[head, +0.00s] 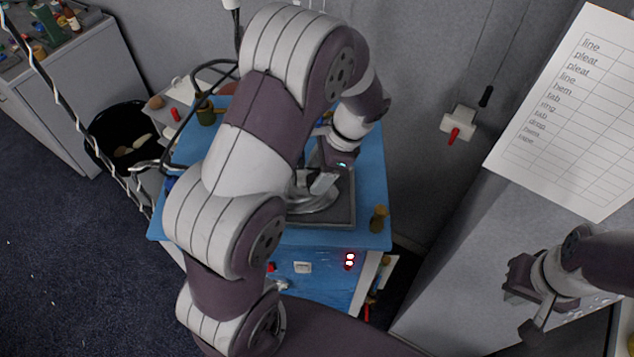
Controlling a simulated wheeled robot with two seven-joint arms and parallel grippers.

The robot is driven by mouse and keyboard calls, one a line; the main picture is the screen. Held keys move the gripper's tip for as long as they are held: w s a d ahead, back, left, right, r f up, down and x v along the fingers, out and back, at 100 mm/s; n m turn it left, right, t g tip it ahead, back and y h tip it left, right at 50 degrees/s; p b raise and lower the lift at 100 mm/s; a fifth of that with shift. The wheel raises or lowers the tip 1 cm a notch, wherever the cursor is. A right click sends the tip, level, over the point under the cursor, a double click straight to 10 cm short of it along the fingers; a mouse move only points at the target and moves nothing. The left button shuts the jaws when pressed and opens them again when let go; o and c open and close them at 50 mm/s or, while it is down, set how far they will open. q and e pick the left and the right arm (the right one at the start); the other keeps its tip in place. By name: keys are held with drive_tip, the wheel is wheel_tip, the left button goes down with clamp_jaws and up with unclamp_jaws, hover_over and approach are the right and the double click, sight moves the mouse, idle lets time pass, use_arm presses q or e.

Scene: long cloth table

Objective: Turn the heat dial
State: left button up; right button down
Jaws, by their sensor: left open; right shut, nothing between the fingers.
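The blue unit (375,170) stands in the middle of the head view, with a metal appliance (345,212) set in its top. Its front carries a red lit display (349,260), a white switch-like piece (302,267) and a small red piece (271,266). A small pale knob-like piece (282,285) shows beside my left arm; I cannot tell which piece is the heat dial. My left gripper (318,182) is open above the metal appliance, pointing down, and its fingertips are partly hidden. My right gripper (525,300) is shut and empty at the lower right, apart from the blue unit.
My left arm covers much of the blue unit. A small brown bottle-like item (378,218) stands at its right edge. A black bin (125,135) and cables are at the left. A wall switch with a red handle (457,124) and a printed sheet (570,110) are at the right.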

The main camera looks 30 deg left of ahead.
use_arm(q)
drive_tip(key=shift+f, duration=0.2)
drive_tip(key=shift+s, duration=0.2)
drive_tip(key=shift+a, duration=0.1)
drive_tip(key=c, duration=0.3)
drive_tip(key=shift+f, duration=0.1)
drive_tip(key=c, duration=0.7)
drive_tip(key=shift+c, duration=0.2)
